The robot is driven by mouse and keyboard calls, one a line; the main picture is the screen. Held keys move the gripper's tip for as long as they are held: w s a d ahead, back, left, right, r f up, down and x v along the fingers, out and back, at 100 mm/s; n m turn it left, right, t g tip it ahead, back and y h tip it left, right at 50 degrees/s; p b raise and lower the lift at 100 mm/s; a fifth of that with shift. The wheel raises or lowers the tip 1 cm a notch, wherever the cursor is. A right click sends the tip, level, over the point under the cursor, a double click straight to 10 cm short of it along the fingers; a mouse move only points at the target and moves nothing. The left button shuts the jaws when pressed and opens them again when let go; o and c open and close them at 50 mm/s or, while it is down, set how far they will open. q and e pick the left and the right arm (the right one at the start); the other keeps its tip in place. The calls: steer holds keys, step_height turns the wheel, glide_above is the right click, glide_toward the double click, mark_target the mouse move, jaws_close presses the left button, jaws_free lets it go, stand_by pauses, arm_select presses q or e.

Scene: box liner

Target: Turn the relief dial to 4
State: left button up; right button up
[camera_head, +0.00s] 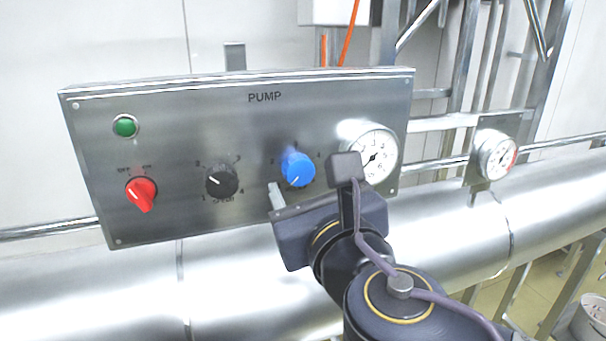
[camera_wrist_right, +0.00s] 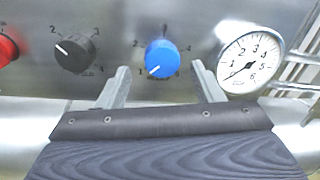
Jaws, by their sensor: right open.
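The blue dial (camera_head: 298,170) sits on the steel PUMP panel, between the black dial and the pressure gauge. It also shows in the right wrist view (camera_wrist_right: 161,57), where its white pointer line points down and left. Numbers ring it, but they are small and partly unreadable; any name label below it is hidden. My right gripper (camera_head: 308,190) is open and empty. In the right wrist view its two fingers (camera_wrist_right: 160,70) stand apart, on the left and right just below the blue dial, with no visible contact. My left gripper is not in view.
The PUMP panel (camera_head: 185,110) also carries a green lamp (camera_head: 125,126), a red switch (camera_head: 141,194), a black dial (camera_head: 221,181) and a gauge (camera_head: 376,155). A second gauge (camera_head: 496,155) stands at right. A large silver pipe (camera_head: 130,290) runs below the panel.

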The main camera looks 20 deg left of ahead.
mark_target(299, 170)
steer(key=shift+x, duration=1.25)
steer(key=shift+d, duration=0.1)
steer(key=c, duration=1)
steer(key=shift+o, duration=0.2)
steer(key=shift+w+m, duration=0.1)
steer(key=shift+m, duration=0.2)
